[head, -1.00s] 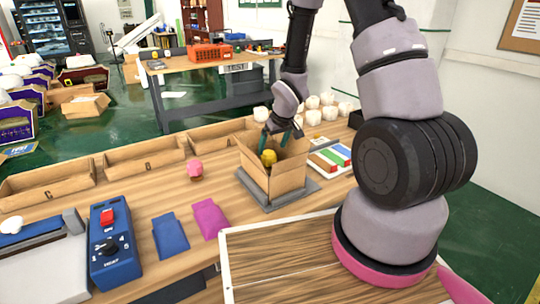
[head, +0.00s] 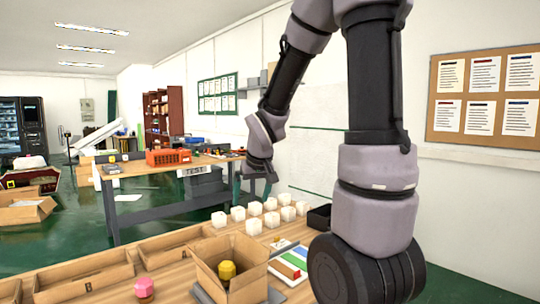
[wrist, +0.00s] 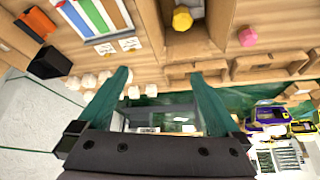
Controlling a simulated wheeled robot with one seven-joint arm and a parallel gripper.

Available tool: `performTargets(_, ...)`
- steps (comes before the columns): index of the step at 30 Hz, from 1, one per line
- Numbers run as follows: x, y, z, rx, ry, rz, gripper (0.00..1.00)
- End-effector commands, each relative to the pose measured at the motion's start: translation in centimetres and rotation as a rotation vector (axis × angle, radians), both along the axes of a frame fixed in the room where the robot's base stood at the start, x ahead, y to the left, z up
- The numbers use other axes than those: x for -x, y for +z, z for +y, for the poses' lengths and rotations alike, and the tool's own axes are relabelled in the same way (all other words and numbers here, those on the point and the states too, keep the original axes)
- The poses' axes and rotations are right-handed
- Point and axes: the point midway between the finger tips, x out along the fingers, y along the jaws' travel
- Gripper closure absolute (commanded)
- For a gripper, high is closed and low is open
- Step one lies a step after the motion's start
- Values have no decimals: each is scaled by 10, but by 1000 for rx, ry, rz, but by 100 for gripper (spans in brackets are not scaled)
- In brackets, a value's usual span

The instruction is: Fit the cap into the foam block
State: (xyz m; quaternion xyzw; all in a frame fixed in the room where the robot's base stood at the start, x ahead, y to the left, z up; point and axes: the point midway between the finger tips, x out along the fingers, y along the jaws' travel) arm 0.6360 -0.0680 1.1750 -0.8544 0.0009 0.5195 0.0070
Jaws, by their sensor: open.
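A yellow faceted cap (head: 227,270) sits inside an open cardboard box (head: 262,268) on the wooden table. The cap also shows in the wrist view (wrist: 182,18), inside the box at the top edge. Whether a foam block lies under it in the box is hidden. A pink faceted cap (head: 144,287) stands on the table left of the box and shows in the wrist view (wrist: 248,36). My gripper (head: 254,190) is raised above and apart from the box. In the wrist view its teal fingers (wrist: 158,78) are spread with nothing between them.
Several white cubes (head: 254,226) stand behind the box. A tray with colored strips (head: 289,262) and a black bin (head: 319,217) are to its right. Open wooden bins (head: 85,280) line the table's back left. A workbench (head: 170,185) stands beyond.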

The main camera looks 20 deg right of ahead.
Motion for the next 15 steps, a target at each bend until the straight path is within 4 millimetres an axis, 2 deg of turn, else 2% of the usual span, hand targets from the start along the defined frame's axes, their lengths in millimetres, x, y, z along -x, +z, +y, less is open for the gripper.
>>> performTargets(1, 13, 25, -3, -20, -38, -24, 0)
performTargets(6, 64, 85, -7, -114, -151, -61, 0)
performTargets(12, 126, 131, 1, -249, -231, -94, 0)
performTargets(15, 148, 143, 6, -300, -247, -102, 0)
